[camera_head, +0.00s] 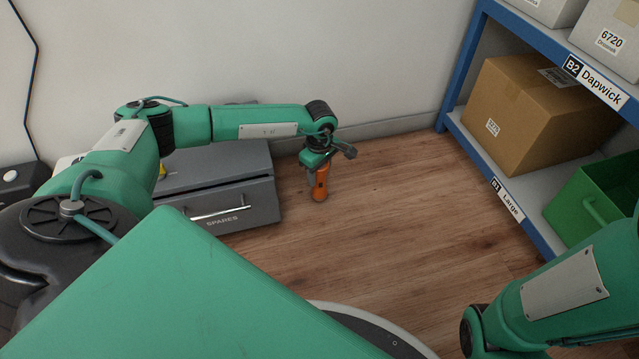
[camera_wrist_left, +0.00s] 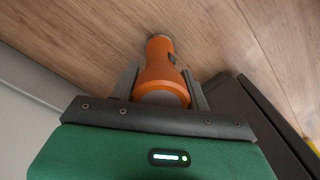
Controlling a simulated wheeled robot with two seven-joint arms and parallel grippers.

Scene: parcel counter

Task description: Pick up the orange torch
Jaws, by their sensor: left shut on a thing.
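The orange torch (camera_head: 321,183) hangs upright below my left gripper (camera_head: 318,163) in the head view, just right of the grey drawer unit. In the left wrist view the torch (camera_wrist_left: 158,68) sits between the two grey fingers of my left gripper (camera_wrist_left: 160,88), which is shut on it. A dark button shows on its side. The torch's lower end is near the wood floor; I cannot tell whether it touches. Part of my right arm is in the head view at lower right, but its gripper is out of view.
The grey drawer unit (camera_head: 250,210) marked SPARES stands close to the left of the torch. A blue shelf rack (camera_head: 462,75) at right holds a cardboard box (camera_head: 530,110) and a green bin (camera_head: 590,205). The wood floor (camera_head: 410,225) between them is clear.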

